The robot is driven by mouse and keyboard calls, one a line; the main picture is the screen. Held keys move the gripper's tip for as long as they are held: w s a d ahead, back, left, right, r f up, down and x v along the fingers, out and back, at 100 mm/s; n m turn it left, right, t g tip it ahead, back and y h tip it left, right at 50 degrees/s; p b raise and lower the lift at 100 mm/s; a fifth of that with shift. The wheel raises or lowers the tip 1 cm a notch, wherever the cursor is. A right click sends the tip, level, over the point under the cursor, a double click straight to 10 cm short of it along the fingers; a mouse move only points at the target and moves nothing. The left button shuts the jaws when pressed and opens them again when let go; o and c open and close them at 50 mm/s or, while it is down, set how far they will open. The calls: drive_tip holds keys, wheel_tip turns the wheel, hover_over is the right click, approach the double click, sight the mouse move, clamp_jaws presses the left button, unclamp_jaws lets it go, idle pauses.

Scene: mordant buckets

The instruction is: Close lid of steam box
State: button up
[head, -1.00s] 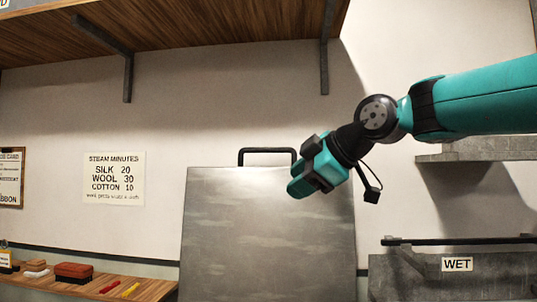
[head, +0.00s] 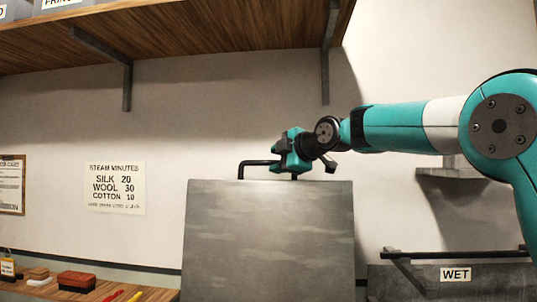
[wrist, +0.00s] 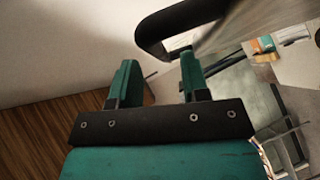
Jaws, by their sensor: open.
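The steam box lid (head: 268,240) is a grey metal panel standing upright in the head view. Its black bar handle (head: 254,163) rises from its top edge and also shows in the wrist view (wrist: 190,20). My gripper (head: 288,150) is at the handle's right end, just above the lid's top edge, and hides part of the handle. In the wrist view my gripper (wrist: 157,70) has its two teal fingers apart, with nothing held. The handle crosses just beyond the fingertips, toward the right finger; I cannot tell whether they touch. The box itself is not clearly visible.
A wooden shelf (head: 200,45) with metal brackets hangs above. A grey tank labelled WET (head: 420,283) stands at right, below a small grey ledge (head: 450,190). A lower wooden shelf at left bears a red-brown box (head: 76,281) and small items.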

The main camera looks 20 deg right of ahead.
sight(271, 163)
drive_tip(key=shift+p+x, duration=0.7)
drive_tip(key=shift+x, duration=1.4)
clamp_jaws()
